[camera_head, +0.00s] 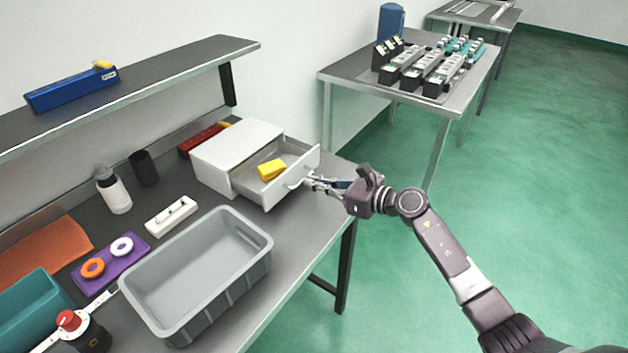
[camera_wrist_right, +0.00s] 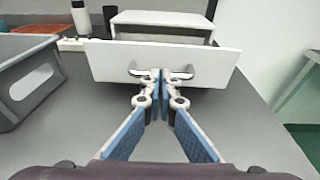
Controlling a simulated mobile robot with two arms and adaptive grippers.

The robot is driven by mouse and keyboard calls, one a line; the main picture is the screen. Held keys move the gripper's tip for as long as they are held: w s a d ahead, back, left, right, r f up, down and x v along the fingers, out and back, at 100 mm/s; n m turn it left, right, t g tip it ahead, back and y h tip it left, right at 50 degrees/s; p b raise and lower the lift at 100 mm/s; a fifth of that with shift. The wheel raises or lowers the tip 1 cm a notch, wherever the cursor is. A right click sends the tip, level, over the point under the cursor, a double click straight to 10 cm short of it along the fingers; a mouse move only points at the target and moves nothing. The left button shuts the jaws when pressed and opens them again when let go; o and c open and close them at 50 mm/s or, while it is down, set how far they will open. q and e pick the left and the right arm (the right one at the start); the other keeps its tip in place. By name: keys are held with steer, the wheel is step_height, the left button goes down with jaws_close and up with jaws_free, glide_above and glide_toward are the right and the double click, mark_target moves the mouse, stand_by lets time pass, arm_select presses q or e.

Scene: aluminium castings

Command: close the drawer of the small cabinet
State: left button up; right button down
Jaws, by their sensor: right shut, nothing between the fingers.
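The small white cabinet (camera_head: 238,146) stands on the workbench near its right end. Its drawer (camera_head: 292,178) is pulled out, with a yellow block (camera_head: 271,169) inside. In the right wrist view the drawer front (camera_wrist_right: 110,62) faces me, with a metal handle (camera_wrist_right: 178,74) at its middle and the cabinet (camera_wrist_right: 165,20) behind. My right gripper (camera_head: 308,181) is shut at the handle, with nothing seen between its fingers. In the wrist view its fingertips (camera_wrist_right: 161,76) overlap the handle's middle; I cannot tell whether they touch it. My left gripper is not in view.
A grey bin (camera_head: 262,258) stands on the bench in front of the cabinet, also at the left of the wrist view (camera_wrist_right: 40,82). A white fixture (camera_head: 171,215), a bottle (camera_head: 113,190) and a black cup (camera_head: 144,168) stand left. The floor right of the bench is clear.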

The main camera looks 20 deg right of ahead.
mark_target(276, 168)
steer(key=shift+w, duration=0.1)
steer(key=b+x, duration=0.1)
steer(key=x, duration=0.3)
steer(key=r+b+x, duration=0.1)
steer(key=b+x, duration=0.1)
steer(key=x, duration=0.2)
steer(key=r+b+x, duration=0.1)
steer(key=b+x, duration=0.1)
steer(key=x, duration=0.2)
steer(key=shift+w+a+r, duration=0.1)
steer(key=shift+w+a, duration=0.05)
steer(key=shift+w, duration=0.1)
steer(key=shift+r, duration=0.25)
steer(key=shift+r, duration=0.1)
